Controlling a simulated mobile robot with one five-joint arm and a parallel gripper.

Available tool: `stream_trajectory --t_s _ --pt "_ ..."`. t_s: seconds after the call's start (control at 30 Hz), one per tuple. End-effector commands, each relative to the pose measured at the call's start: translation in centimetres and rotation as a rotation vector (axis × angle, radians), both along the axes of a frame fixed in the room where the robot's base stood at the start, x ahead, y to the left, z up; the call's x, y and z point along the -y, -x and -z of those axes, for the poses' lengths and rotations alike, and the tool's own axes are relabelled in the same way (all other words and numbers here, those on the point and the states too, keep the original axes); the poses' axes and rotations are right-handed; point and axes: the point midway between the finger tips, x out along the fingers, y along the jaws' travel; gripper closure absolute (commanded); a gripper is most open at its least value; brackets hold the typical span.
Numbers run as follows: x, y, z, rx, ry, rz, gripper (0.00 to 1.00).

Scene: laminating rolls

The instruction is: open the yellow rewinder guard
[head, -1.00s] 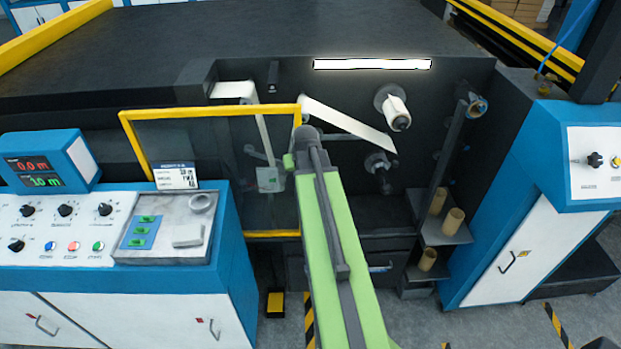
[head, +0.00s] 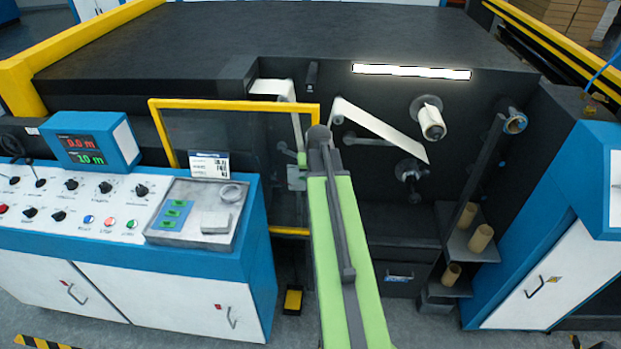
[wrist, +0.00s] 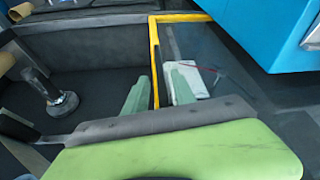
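The rewinder guard is a clear panel in a yellow frame (head: 235,105), in front of the left part of the dark machine face in the head view. My arm hides the lower part of its right edge. My gripper (head: 303,160) is at that right edge, mostly behind my arm. In the wrist view the yellow frame bar (wrist: 155,60) runs down between the two pale green fingers of my gripper (wrist: 158,90). The left finger looks close to the bar, with a gap to the right finger. Contact cannot be made out. The guard seems to stand slightly ajar.
A blue control console (head: 130,240) with a grey tray (head: 205,212) stands left of the guard. Right of my arm are a roll spindle (head: 430,120) and a shelf with cardboard cores (head: 480,238). A blue cabinet (head: 560,220) stands further right.

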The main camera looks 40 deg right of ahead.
Motion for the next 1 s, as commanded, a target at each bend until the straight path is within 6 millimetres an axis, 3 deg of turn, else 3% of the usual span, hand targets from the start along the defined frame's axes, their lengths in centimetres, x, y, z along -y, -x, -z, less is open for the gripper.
stream_trajectory --t_s 0.3,0.47,1.0 --pt "0.0 0.1 -0.1 0.0 0.0 0.0 0.68" --pt "-0.2 0.4 -1.4 0.0 0.0 0.0 0.68" --pt "-2.7 4.2 -12.8 0.0 0.0 0.001 0.68"
